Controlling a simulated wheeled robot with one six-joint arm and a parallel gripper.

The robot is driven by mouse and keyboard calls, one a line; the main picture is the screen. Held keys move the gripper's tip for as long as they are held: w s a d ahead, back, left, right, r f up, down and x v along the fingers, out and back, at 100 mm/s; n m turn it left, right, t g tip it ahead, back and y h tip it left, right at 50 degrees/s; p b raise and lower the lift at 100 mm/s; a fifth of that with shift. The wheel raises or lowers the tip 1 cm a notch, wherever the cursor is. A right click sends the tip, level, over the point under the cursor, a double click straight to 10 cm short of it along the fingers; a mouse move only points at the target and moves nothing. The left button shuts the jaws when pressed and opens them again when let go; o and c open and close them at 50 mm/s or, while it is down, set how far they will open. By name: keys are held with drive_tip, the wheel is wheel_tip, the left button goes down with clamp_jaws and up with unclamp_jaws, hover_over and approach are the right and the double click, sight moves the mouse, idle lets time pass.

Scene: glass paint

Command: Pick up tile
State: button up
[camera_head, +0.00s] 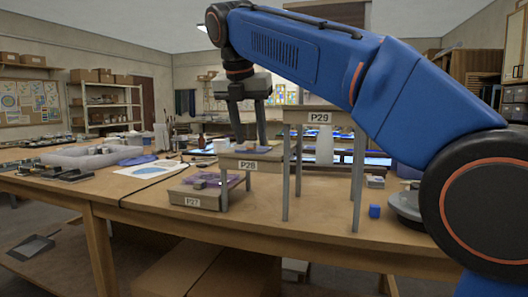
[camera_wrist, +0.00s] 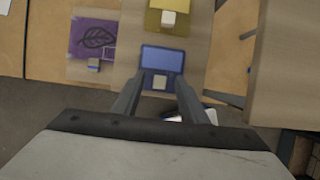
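My gripper (camera_head: 251,143) hangs fingers-down over the small stand labelled P28 (camera_head: 247,165) in the head view. In the wrist view my gripper (camera_wrist: 162,76) is open, its two fingers apart with nothing held. A blue tile (camera_wrist: 162,56) with a small pale block on it lies ahead, between and just beyond the fingertips. A purple tile (camera_wrist: 92,38) with a leaf drawing and a small grey block lies to the left. It also shows on the low P27 base (camera_head: 192,201) in the head view. A yellow tile (camera_wrist: 176,29) with a pale block lies at the top.
A taller stand labelled P29 (camera_head: 320,117) rises right of my gripper, its legs close by. A small blue cube (camera_head: 375,211) sits on the wooden table (camera_head: 300,232) further right. A white sheet with a blue disc (camera_head: 152,170) lies to the left.

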drive_tip(key=shift+w+f, duration=0.15)
drive_tip(key=shift+f, duration=0.15)
drive_tip(key=shift+d, duration=0.1)
clamp_jaws()
drive_tip(key=shift+r, duration=0.1)
